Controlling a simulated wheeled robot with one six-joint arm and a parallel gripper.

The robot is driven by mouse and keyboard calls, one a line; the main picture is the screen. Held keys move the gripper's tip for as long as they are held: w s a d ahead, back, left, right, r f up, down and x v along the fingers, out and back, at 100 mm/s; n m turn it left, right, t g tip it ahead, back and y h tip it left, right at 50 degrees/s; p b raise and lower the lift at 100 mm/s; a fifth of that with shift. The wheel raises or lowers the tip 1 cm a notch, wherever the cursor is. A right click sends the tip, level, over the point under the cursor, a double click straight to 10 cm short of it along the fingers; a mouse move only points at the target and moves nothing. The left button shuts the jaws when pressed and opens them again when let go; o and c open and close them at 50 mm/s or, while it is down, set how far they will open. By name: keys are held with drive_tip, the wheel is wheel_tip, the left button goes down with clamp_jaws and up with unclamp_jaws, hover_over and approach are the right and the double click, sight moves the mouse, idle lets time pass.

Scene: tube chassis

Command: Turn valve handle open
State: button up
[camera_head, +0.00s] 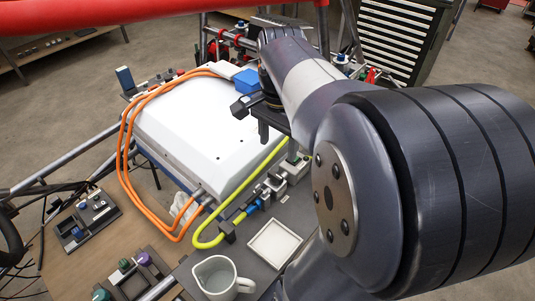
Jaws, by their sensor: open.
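My gripper (253,118) is at the upper middle, with its dark fingers apart and nothing seen between them. It is over the right rear part of a white box (195,125) in the tube chassis. I cannot clearly pick out a valve handle. A grey metal fitting (274,184) with a blue connector sits at the end of a yellow hose (206,240), below and apart from my gripper. My arm hides much of the right side.
Orange cables (125,150) loop over the box's left side. A white mug (217,278) and a square tray (273,246) are in front. A red tube (100,15) crosses the top. A blue block (247,80) is beside my gripper. A drawer cabinet (400,35) stands behind.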

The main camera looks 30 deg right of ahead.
sight(276, 173)
wheel_tip(276, 173, down, 9)
drive_tip(key=shift+f, duration=0.2)
idle(0.3)
drive_tip(key=c, duration=1)
